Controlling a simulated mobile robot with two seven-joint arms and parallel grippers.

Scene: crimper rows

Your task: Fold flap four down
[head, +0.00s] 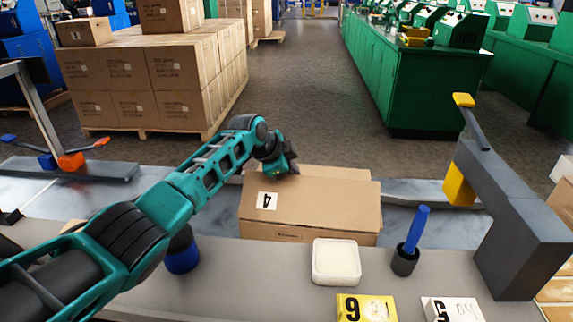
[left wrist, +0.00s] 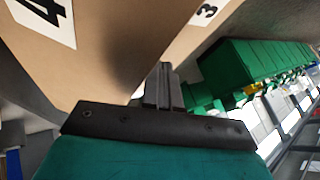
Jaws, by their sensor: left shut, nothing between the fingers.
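The cardboard box (head: 275,234) stands on the work surface in the middle of the head view. Flap four (head: 325,207), with a white label reading 4, spans its top; whether it lies fully flat I cannot tell. A strip of lighter cardboard (head: 335,173) shows behind it. My left gripper (head: 292,168) is shut and empty at the flap's far left edge. In the left wrist view its fingers (left wrist: 160,88) are close to flap four (left wrist: 95,45), with a panel labelled 3 (left wrist: 196,22) beside it. Contact is unclear. My right gripper is not in view.
In front of the box are a white dish (head: 336,262), a blue-handled tool (head: 416,230) in a dark cup, and number cards (head: 366,308). A grey press (head: 510,220) with a yellow lever stands at right. Stacked cartons (head: 150,75) and green benches (head: 430,85) are behind.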

